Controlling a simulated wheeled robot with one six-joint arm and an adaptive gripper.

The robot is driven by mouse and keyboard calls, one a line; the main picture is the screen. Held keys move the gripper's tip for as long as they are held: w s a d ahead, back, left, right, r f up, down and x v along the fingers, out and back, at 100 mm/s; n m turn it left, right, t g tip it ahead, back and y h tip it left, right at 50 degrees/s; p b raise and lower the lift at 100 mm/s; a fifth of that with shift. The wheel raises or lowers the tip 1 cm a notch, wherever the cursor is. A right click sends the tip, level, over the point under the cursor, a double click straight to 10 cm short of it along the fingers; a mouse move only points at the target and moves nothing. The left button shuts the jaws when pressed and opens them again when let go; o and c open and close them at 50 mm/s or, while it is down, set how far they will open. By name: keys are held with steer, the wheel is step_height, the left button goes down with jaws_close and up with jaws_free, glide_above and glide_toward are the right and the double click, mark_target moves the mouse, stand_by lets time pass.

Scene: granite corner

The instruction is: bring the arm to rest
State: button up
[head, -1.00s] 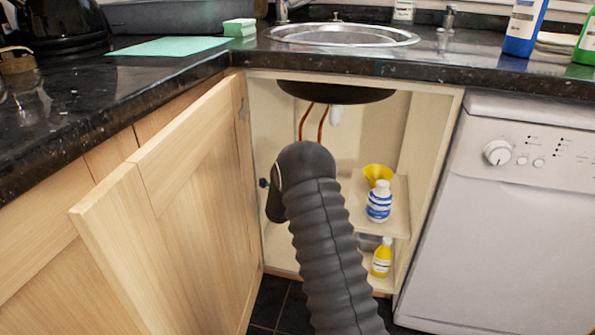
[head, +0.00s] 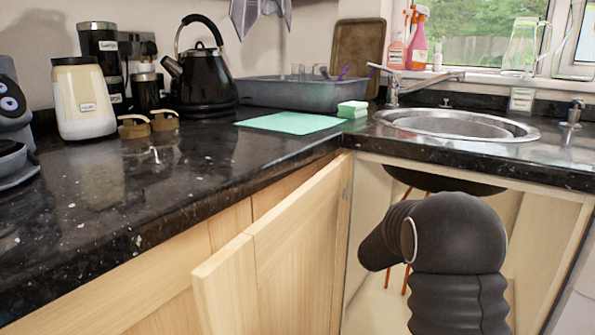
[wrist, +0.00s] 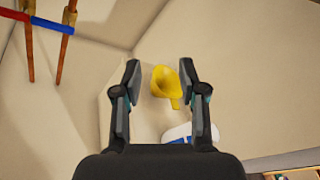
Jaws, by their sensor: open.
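My gripper (wrist: 160,82) is open in the wrist view, its two fingers apart with nothing held between them. A yellow funnel (wrist: 166,84) shows beyond and between the fingertips, apart from them as far as I can tell. In the head view my dark ribbed arm stands in front of the open sink cupboard (head: 377,250), and its bent end points into the cupboard. The gripper itself is hidden there behind the arm.
The open cupboard door (head: 285,262) stands left of my arm. Above are the black worktop (head: 190,165) and the sink (head: 455,126). In the wrist view, copper pipes (wrist: 67,45) run at upper left, and a white and blue bottle (wrist: 190,134) is below the funnel.

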steer(key=s+a+r+m+g+y, duration=0.1)
steer(key=s+r+m+g, duration=0.1)
steer(key=s+m, duration=0.45)
steer(key=s+a+r+m+g+y+p, duration=0.1)
steer(key=s+a+r+m+y, duration=0.15)
steer(key=s+m, duration=0.4)
steer(key=s+a+r+m+g+y, duration=0.1)
steer(key=s+r+m+g, duration=0.2)
steer(key=s, duration=0.6)
steer(key=s+a+m+t+y+p, duration=0.2)
steer(key=s+a+m+y, duration=0.7)
steer(key=s+a+m, duration=0.7)
steer(key=s+t, duration=0.1)
steer(key=s, duration=0.2)
steer(key=shift+a+f, duration=0.2)
steer(key=shift+a, duration=0.05)
steer(key=shift+s, duration=0.1)
